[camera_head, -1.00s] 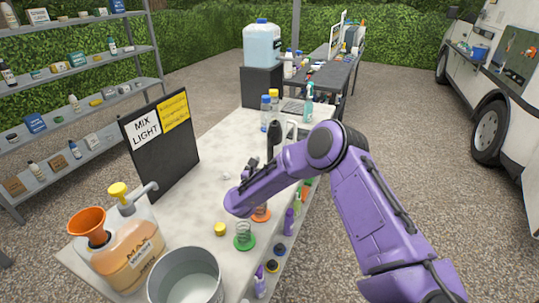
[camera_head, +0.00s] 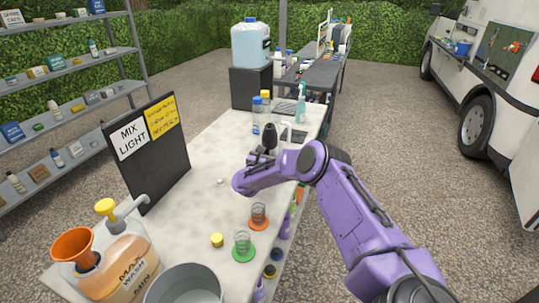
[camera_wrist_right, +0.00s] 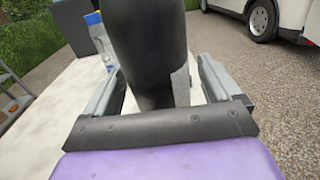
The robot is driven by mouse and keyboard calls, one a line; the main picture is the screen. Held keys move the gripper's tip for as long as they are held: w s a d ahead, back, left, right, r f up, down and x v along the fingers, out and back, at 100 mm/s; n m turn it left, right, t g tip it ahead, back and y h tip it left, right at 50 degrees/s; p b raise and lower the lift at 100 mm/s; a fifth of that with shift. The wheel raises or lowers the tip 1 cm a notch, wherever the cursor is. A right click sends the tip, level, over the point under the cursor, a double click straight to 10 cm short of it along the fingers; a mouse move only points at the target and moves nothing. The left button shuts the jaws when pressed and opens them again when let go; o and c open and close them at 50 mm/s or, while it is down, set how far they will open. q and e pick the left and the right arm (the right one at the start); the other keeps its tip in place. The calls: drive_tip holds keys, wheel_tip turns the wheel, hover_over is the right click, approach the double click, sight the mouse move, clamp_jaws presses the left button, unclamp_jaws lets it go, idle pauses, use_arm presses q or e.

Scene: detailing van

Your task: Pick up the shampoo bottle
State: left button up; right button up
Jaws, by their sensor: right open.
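A tall dark bottle (camera_head: 269,135) stands on the white table beyond my right gripper (camera_head: 258,160). No label shows on it, so I cannot tell for sure that it is the shampoo bottle. In the right wrist view the dark bottle (camera_wrist_right: 148,45) fills the space between the open jaws of the right gripper (camera_wrist_right: 160,85). One finger is on each side of it; I cannot tell whether either touches. The arm and gripper hide the bottle's lower part in the head view. My left gripper is not in view.
Clear bottles with blue and yellow caps (camera_head: 256,120) stand just behind. A black sign board (camera_head: 150,150) stands at left. The table's middle is mostly clear.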

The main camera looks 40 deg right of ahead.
drive_tip(key=c, duration=1.5)
